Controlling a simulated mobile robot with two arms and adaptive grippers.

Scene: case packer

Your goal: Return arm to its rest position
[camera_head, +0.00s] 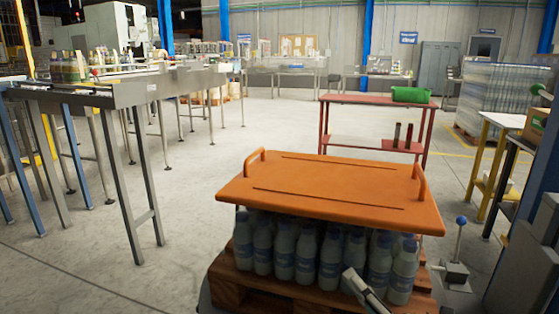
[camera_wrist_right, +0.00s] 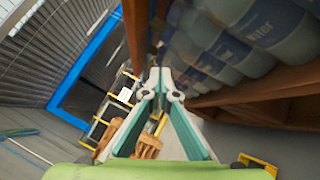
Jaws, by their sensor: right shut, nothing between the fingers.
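My right gripper (camera_head: 350,279) shows at the lower middle of the head view, in front of the bottles on the pallet. In the right wrist view its two fingers (camera_wrist_right: 160,78) come together at the tips, shut and empty. The bottles (camera_head: 306,252) are grey-white with blue caps and stand packed under an orange board (camera_head: 330,190) with two handles. They also show in the right wrist view (camera_wrist_right: 235,35), beside and beyond the fingers. I cannot tell whether the gripper touches them. My left gripper is not in view.
The bottles stand on a wooden pallet (camera_head: 270,293). A lever with a blue knob (camera_head: 460,222) is right of it. A red table (camera_head: 375,100) with a green item (camera_head: 410,95) stands behind. A conveyor (camera_head: 130,88) runs at left. The floor between (camera_head: 230,150) is clear.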

